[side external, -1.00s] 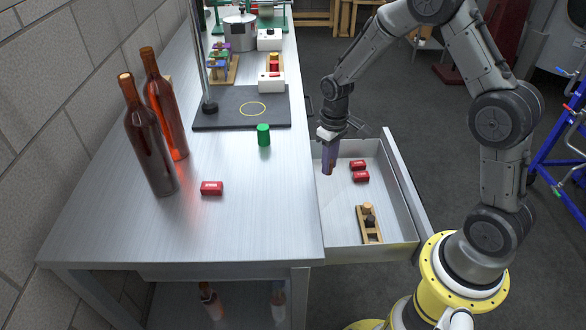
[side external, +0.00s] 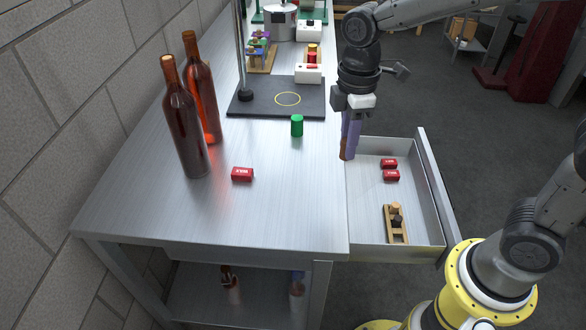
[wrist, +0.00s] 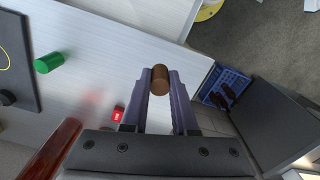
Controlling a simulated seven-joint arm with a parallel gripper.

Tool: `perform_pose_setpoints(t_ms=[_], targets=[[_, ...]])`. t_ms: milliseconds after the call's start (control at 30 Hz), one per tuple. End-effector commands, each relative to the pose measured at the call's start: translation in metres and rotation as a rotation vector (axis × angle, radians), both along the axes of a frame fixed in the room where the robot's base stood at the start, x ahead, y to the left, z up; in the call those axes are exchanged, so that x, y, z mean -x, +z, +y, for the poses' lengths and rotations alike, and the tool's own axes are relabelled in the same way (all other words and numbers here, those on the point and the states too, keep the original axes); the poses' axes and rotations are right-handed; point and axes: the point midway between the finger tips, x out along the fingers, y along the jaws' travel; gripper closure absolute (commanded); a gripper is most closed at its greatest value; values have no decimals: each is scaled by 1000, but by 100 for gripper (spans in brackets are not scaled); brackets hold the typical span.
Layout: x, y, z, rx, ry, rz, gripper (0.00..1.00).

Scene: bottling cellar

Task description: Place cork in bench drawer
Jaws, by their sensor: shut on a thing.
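My gripper (side external: 347,145) is shut on a brown cork (wrist: 160,79), held between the fingertips in the wrist view. In the side view the cork (side external: 344,153) is partly hidden by the fingers. The bench drawer (side external: 368,218) is pulled out from the bench's right side. My gripper points down near the bench edge, by the drawer's back left part. I cannot tell whether the cork is over the drawer or the bench top.
On the bench top (side external: 290,200) stand two dark bottles (side external: 187,125), a red box (side external: 242,174), a green cylinder (side external: 297,126) and a stand on a dark plate (side external: 265,103). The drawer's front left floor is clear. A blue crate (wrist: 228,84) shows in the wrist view.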

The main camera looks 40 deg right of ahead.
Motion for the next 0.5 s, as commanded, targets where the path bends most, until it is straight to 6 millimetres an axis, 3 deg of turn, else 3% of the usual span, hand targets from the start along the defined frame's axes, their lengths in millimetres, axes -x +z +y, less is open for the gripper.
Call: perform_pose_setpoints(t_ms=[367,500], targets=[[-79,-38,16,1,-2,3,100],[-100,-63,21,1,-2,4,100]])
